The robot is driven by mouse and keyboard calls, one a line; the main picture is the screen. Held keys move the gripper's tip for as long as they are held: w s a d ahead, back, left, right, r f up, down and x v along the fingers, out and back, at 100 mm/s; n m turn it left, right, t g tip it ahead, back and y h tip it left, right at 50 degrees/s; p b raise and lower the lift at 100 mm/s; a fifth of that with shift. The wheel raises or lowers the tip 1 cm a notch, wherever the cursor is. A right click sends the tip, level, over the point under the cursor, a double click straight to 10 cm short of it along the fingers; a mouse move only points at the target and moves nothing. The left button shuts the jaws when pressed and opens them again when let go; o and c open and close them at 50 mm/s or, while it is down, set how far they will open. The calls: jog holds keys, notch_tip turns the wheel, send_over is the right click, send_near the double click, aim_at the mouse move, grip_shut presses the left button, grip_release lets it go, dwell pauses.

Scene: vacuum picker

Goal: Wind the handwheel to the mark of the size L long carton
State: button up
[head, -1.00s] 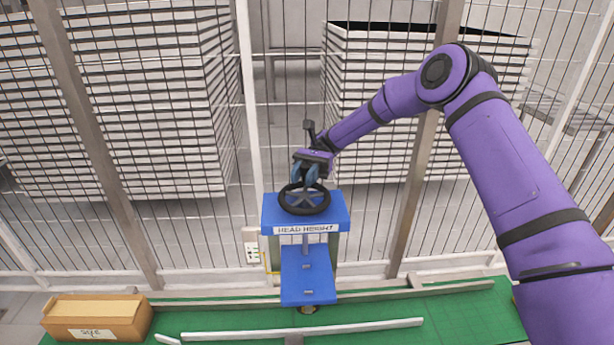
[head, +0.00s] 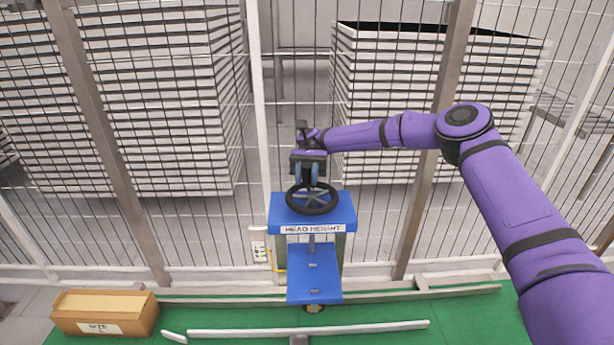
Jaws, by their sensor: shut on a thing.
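The black handwheel (head: 290,204) lies on top of the blue stand, above the label "HEAD HEIGHT" (head: 312,229). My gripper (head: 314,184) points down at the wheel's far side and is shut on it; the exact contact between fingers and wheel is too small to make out. The long carton (head: 105,313) is brown and lies at the lower left, with a white label reading "SIZE" and a letter that looks like L. A blue plate (head: 314,281) with small marks on it stands below the wheel; the marks cannot be read.
A wire mesh fence with grey posts (head: 428,150) stands behind the wheel, with white stacks (head: 160,110) beyond it. A green surface (head: 460,312) with pale rails (head: 310,329) runs along the front. A small white panel (head: 259,246) is left of the stand.

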dwell(0.4)
jog(key=o, duration=0.8)
